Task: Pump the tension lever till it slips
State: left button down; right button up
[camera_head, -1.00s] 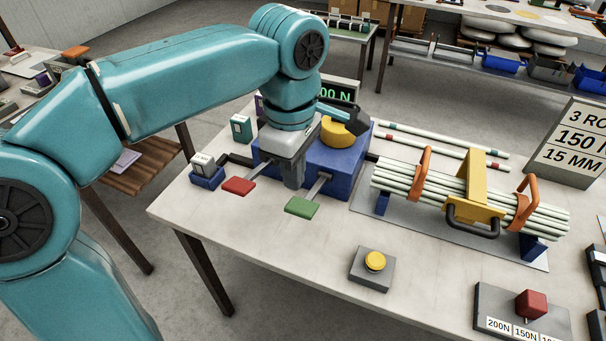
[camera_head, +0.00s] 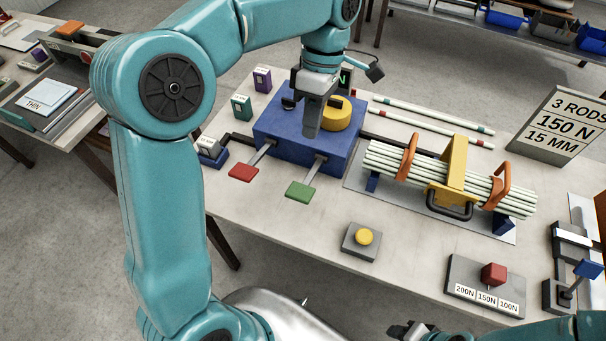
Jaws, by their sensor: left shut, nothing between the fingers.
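The blue machine (camera_head: 276,127) stands on the table with a red-paddled lever (camera_head: 245,172) and a green-paddled lever (camera_head: 301,191) at its front. I cannot tell which is the tension lever. A yellow round knob (camera_head: 337,115) sits on its top. My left gripper (camera_head: 311,134) is shut and empty, pointing down over the machine top, left of the knob and apart from both paddles. It partly hides the display (camera_head: 346,78) behind. My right gripper (camera_head: 408,331) shows only partly at the bottom edge; its jaw state is unclear.
Rods bundled in orange clamps with a yellow handle (camera_head: 453,170) lie right of the machine. A yellow button (camera_head: 364,237) and a red knob block (camera_head: 493,274) stand in front. A sign (camera_head: 562,128) reads 3 rods, 150 N, 15 mm. Bare table lies around the button.

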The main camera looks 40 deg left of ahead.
aim_at(299, 192)
pick_arm(q)
jog(key=x, duration=1.3)
jog(key=shift+s+f, duration=0.2)
jog(key=shift+f, duration=0.05)
